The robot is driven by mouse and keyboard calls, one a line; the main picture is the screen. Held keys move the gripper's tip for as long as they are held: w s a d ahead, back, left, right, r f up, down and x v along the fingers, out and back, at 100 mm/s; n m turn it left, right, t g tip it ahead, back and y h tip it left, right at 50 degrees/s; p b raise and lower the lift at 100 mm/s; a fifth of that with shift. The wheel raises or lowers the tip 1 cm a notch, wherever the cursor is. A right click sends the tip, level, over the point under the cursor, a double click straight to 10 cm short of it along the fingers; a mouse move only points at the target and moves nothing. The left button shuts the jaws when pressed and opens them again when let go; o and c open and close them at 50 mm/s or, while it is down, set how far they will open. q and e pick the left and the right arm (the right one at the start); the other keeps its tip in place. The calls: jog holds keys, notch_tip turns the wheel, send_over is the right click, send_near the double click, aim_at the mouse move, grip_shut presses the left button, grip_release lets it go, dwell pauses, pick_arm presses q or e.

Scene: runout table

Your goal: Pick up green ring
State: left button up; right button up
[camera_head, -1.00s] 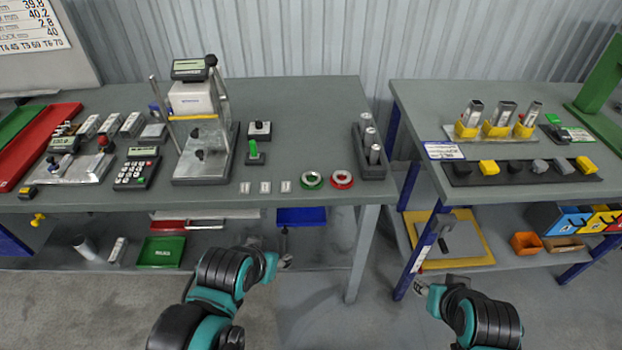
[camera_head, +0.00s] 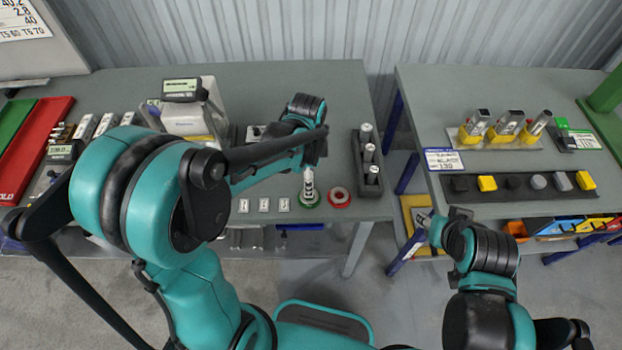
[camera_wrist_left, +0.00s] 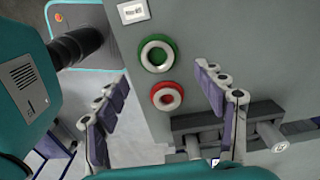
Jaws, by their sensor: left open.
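The green ring (camera_head: 309,199) lies flat on the left table near its front edge, and it also shows in the left wrist view (camera_wrist_left: 147,62). My left gripper (camera_head: 309,185) is over the green ring in the head view and hides part of it. I cannot tell the exact height above the ring. My right gripper (camera_head: 424,218) is low in front of the gap between the tables; its jaws are too small to judge.
A red ring (camera_head: 340,197) lies right beside the green one. A dark rack with metal cylinders (camera_head: 369,160) stands to its right. White labels (camera_head: 264,205) lie to the left. A measuring stand (camera_head: 190,110) is behind my left arm. The right table (camera_head: 480,212) holds several blocks.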

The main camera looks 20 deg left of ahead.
pick_arm(q)
jog(key=f+b, duration=0.1)
jog(key=f, duration=0.2)
jog(key=f+b, duration=0.1)
jog(key=f, duration=0.3)
jog(key=shift+s+d+f+b, duration=0.15)
jog(key=shift+s+f+b, duration=0.05)
jog(key=shift+f+b, duration=0.1)
jog(key=c, duration=1.3)
